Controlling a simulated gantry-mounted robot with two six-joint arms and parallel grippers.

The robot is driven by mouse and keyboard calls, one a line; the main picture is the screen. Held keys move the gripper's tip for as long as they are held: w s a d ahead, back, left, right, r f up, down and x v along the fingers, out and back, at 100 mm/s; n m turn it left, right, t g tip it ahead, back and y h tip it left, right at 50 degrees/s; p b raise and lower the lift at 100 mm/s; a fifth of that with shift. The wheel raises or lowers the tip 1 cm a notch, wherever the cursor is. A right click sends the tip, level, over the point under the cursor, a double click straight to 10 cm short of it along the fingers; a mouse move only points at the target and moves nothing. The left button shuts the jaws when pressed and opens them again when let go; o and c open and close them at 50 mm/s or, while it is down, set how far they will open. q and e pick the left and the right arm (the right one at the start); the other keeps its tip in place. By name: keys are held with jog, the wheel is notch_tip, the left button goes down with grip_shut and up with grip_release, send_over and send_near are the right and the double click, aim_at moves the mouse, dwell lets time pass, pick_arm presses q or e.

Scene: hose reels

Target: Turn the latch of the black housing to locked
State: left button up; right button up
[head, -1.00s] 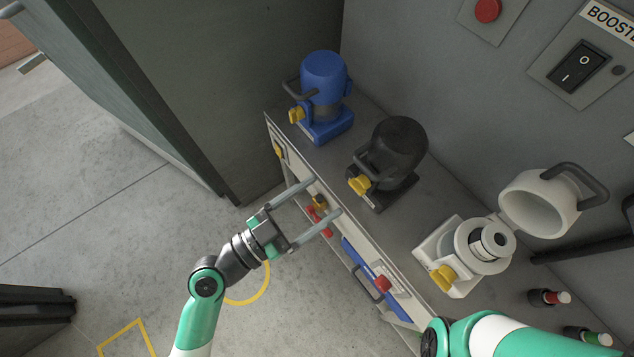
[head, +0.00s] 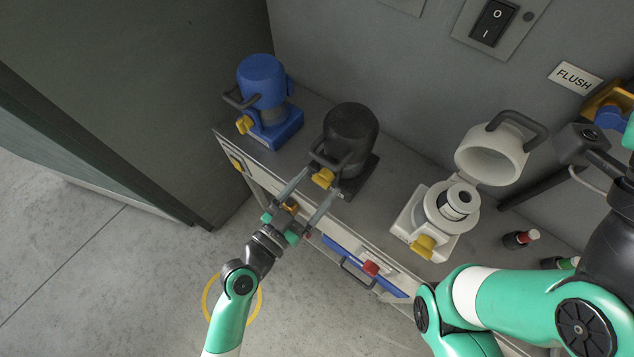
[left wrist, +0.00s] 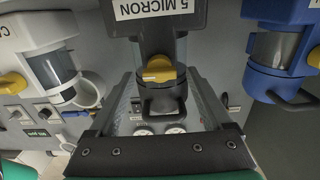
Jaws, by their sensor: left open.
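The black housing (head: 350,132) stands upright on the grey bench between a blue and a white housing. Its yellow latch (head: 323,178) is low on the front, below the dark handle. In the left wrist view the yellow latch (left wrist: 160,71) shows against the black housing, with its label at the top. My left gripper (head: 318,184) is open, its two long fingers pointing at the housing. The fingers lie on either side of the latch; I cannot tell whether they touch it. My right arm shows at the right, but its gripper is not in view.
The blue housing (head: 262,85) stands to the left. The white housing (head: 425,222) stands to the right with its cup-like part (head: 490,158) swung open. Red and green-capped bottles lie farther right. A blue drawer front (head: 365,262) is below the bench edge.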

pick_arm(q)
jog(key=shift+w+d, duration=0.25)
jog(key=shift+w, duration=0.1)
grip_shut()
